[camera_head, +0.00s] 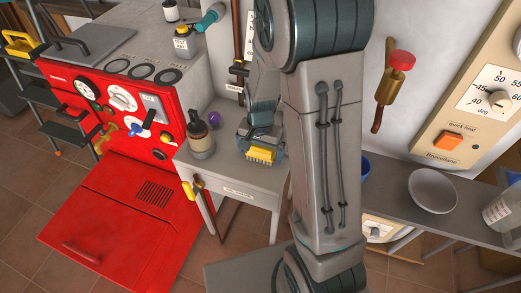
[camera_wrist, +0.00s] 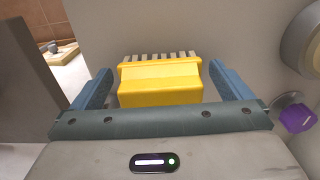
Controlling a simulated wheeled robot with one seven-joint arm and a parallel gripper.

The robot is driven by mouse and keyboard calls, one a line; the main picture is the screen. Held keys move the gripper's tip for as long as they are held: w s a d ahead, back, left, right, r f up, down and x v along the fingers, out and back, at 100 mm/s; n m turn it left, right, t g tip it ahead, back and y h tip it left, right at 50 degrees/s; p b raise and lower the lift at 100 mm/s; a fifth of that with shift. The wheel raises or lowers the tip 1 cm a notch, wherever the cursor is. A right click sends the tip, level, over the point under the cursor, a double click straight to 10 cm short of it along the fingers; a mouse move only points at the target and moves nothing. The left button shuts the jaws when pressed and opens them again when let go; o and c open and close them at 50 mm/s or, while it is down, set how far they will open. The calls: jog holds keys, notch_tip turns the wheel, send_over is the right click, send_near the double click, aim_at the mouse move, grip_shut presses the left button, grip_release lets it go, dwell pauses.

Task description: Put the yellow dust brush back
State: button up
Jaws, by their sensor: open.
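The yellow dust brush (camera_head: 261,155) is at the small grey table, close to its front edge. In the wrist view, the brush (camera_wrist: 160,85) shows as a yellow block with pale bristle tufts along its far side. My gripper (camera_head: 262,142) is at the brush, seen partly behind my arm in the head view. In the wrist view, the blue-grey fingers of my gripper (camera_wrist: 160,76) stand apart on either side of the brush, with visible gaps. I cannot tell how far the brush lies below the fingertips.
A brown bottle (camera_head: 200,138) and a purple object (camera_head: 214,118) stand left of my gripper on the table. The red boiler (camera_head: 165,105) has its front door (camera_head: 110,225) lowered. A shelf with a white bowl (camera_head: 433,190) is at the right.

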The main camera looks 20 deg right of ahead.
aim_at(260, 147)
notch_tip(260, 147, up, 12)
jog(key=p, duration=0.1)
jog(key=s+r+n+t, duration=0.1)
jog(key=s+r+n, duration=0.2)
jog(key=s, duration=0.4)
jog(key=s+r+n+t, duration=0.1)
jog(key=s+r+n, duration=0.3)
jog(key=s, duration=0.2)
jog(key=shift+s, duration=0.35)
jog(key=shift+a, duration=0.1)
dwell(0.5)
